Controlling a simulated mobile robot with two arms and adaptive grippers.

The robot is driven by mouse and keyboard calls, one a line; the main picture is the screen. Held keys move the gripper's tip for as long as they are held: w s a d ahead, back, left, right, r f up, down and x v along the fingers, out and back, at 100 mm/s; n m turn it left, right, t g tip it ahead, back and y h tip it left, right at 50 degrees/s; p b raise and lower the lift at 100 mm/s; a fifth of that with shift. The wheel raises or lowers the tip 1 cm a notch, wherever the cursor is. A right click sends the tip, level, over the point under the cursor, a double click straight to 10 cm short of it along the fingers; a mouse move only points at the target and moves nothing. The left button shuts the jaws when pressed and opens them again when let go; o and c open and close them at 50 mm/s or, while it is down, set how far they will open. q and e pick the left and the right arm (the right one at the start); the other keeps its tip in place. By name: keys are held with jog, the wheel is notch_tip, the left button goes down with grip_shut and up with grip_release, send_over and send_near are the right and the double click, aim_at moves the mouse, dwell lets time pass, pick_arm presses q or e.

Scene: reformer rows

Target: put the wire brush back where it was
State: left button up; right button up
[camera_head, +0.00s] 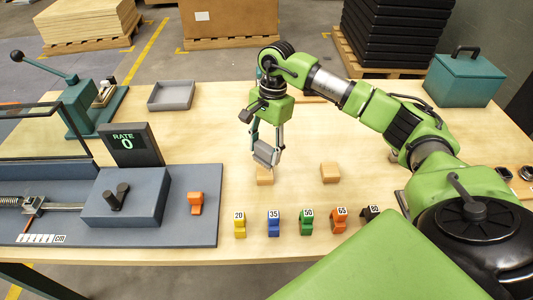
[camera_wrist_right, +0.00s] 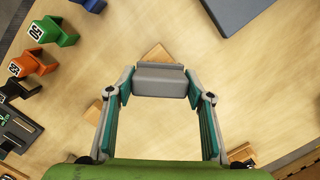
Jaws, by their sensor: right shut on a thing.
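My right gripper (camera_head: 267,143) hangs above the table, pointing down, with a grey block-like thing (camera_head: 265,153) between its fingertips. In the right wrist view the fingers of the gripper (camera_wrist_right: 160,83) stand wide apart, and the grey thing (camera_wrist_right: 160,80) spans the gap between them. I cannot make out bristles on it, so I cannot tell whether it is the wire brush. A light wooden block (camera_head: 265,176) lies just below the held thing in the picture, and I cannot tell whether they touch. My left gripper is not in view.
A second wooden block (camera_head: 330,173) lies to the right. A grey tray (camera_head: 171,95) stands at the back left. Several numbered coloured pieces, one green (camera_head: 306,224), line the front edge. A grey machine base (camera_head: 205,215) fills the left. A teal box (camera_head: 465,80) stands back right.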

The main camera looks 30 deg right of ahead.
aim_at(266, 157)
jog(key=f, duration=0.1)
jog(key=f+p, duration=0.2)
jog(key=shift+d+f, duration=0.15)
jog(key=shift+d, duration=0.15)
jog(key=shift+w+f, duration=0.1)
jog(key=shift+f, duration=0.1)
jog(key=shift+f+b, duration=0.25)
jog(key=shift+b, duration=0.1)
jog(key=o, duration=1.1)
jog(key=shift+r, duration=0.1)
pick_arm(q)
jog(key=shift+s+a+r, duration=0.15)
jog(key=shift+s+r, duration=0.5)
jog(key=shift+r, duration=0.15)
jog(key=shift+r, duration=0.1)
